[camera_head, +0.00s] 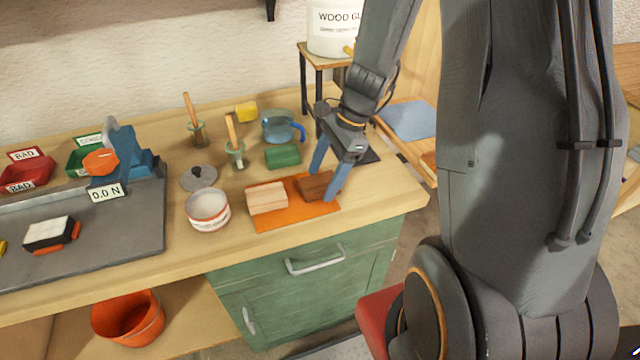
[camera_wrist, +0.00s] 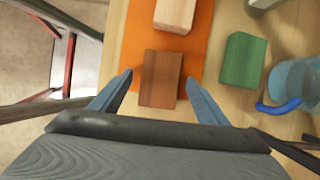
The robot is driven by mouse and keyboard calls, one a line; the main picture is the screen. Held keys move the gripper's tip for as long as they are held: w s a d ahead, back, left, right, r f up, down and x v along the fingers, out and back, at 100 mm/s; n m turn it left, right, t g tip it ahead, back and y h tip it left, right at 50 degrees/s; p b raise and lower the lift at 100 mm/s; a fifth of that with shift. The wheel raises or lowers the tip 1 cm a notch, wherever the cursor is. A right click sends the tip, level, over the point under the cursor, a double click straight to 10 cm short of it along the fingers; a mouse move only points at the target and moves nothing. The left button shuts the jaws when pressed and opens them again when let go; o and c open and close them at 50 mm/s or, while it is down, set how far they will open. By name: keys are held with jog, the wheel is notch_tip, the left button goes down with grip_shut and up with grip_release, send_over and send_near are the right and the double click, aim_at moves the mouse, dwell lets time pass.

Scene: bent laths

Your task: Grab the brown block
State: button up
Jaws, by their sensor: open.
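The brown block (camera_head: 314,186) lies on an orange mat (camera_head: 290,219) near the right end of the bench. In the wrist view the brown block (camera_wrist: 160,79) lies between the tips of my gripper (camera_wrist: 160,82), with a gap on each side. My gripper (camera_head: 328,178) is open, with its blue fingers pointing down at the block in the head view. One finger partly covers the block's right end there. I cannot tell how far the fingertips are above the mat.
A pale wooden block (camera_head: 267,197) lies beside the brown block on the mat. A green block (camera_head: 283,156) and a blue jug (camera_head: 281,127) stand behind. A white pot (camera_head: 208,211) is to the left. The bench's front edge is close to the mat.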

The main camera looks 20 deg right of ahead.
jog(key=shift+a+f, duration=0.1)
jog(key=shift+f, duration=0.15)
jog(key=shift+c, duration=0.5)
jog(key=c, duration=1.1)
jog(key=shift+r, duration=0.15)
